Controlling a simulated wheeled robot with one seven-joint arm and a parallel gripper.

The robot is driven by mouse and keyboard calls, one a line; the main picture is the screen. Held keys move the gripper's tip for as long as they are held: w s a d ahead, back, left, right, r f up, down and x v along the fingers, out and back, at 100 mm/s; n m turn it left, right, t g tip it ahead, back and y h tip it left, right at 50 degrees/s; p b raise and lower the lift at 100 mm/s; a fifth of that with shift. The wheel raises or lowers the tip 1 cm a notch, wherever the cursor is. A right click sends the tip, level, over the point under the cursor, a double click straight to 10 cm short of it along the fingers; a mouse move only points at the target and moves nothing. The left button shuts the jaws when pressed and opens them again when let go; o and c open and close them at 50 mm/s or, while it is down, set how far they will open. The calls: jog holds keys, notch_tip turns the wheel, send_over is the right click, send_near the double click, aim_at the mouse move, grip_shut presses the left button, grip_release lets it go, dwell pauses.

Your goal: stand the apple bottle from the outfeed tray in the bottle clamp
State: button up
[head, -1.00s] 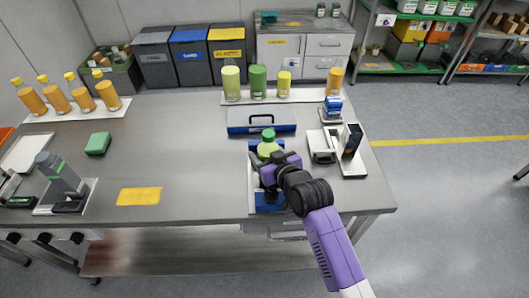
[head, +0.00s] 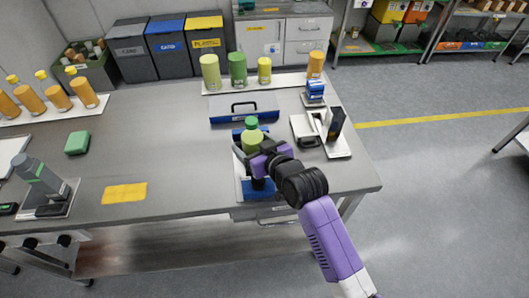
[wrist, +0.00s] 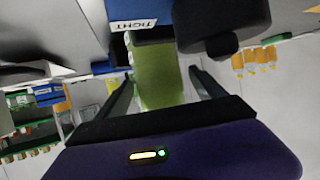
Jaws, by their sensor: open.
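The apple bottle (head: 252,142), yellow-green with a green cap, stands upright at the bottle clamp (head: 257,189), a pale and blue fixture near the table's right end. My gripper (head: 259,158) is on the near side of the bottle and hides its lower part and some of the clamp. In the wrist view the bottle's green body (wrist: 158,75) lies between my two open fingers, with a gap on each side. A blue part of the fixture marked TIGHT (wrist: 133,24) and a dark knob (wrist: 225,25) show beside it. How the bottle's base sits is hidden.
A blue-grey case (head: 244,106) lies behind the clamp. Several bottles stand on a back tray (head: 289,84). Orange bottles with yellow caps stand on a left tray (head: 60,112). A device on a white plate (head: 340,153) is close on the right. The table's middle is mostly clear.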

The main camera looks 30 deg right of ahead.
jog(key=v, duration=0.9)
jog(key=shift+s+b, duration=0.1)
jog(key=shift+b, duration=0.2)
jog(key=shift+m, duration=0.3)
jog(key=s+f, duration=0.1)
jog(key=s, duration=0.1)
jog(key=s+f, duration=0.1)
jog(key=s, duration=0.1)
jog(key=s+f, duration=0.1)
jog(key=s, duration=0.1)
jog(key=shift+s, duration=0.15)
jog(key=s+r, duration=0.3)
jog(key=s, duration=1.1)
jog(key=s+r+t+h, duration=0.1)
jog(key=s+r, duration=0.2)
jog(key=s, duration=1.1)
jog(key=shift+s+a, duration=0.3)
jog(key=shift+s, duration=0.1)
